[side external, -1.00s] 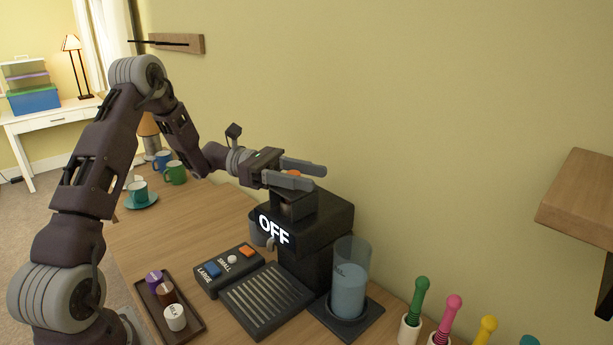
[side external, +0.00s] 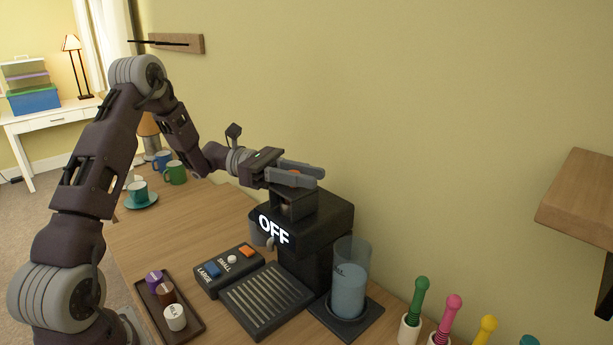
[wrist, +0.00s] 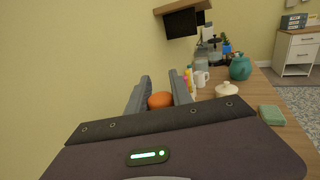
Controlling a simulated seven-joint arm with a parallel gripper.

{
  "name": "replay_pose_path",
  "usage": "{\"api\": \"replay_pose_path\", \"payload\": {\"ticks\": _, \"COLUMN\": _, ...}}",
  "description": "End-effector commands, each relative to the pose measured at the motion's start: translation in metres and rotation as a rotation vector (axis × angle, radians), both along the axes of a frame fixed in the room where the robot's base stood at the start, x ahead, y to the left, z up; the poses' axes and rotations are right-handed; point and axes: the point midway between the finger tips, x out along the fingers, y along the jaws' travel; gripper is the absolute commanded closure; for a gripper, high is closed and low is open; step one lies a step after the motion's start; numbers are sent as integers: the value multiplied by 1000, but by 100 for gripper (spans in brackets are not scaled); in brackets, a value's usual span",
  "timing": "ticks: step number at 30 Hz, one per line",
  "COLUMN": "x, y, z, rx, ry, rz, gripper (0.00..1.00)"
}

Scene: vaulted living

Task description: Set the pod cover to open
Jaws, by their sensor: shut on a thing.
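The black coffee machine (side external: 325,216) stands on the wooden counter by the wall, its front reading OFF. The pod cover (side external: 293,203) is the small dark block on top, with an orange knob. My gripper (side external: 311,176) is over the machine's top with its fingers around the knob, shut on it. In the wrist view the orange knob (wrist: 160,100) shows between the two grey fingers. The fingers hide most of the knob in the side view, and how far the cover is raised is hard to tell.
A glass water tank (side external: 349,285) stands right of the machine. A button panel (side external: 229,270) and a pod tray (side external: 186,333) lie in front. Several colourful-handled tools stand at the right. A wooden shelf (side external: 580,195) juts from the wall.

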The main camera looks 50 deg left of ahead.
Motion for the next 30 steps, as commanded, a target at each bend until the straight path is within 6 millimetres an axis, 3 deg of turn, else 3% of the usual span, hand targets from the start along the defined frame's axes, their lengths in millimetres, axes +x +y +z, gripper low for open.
{"api": "replay_pose_path", "payload": {"ticks": 25, "x": 1, "y": 1, "z": 0, "rx": 0, "ry": -1, "rz": 1, "gripper": 100}}
{"api": "replay_pose_path", "payload": {"ticks": 30, "x": 28, "y": 0, "z": -1, "rx": 2, "ry": -3, "rz": -2, "gripper": 100}}
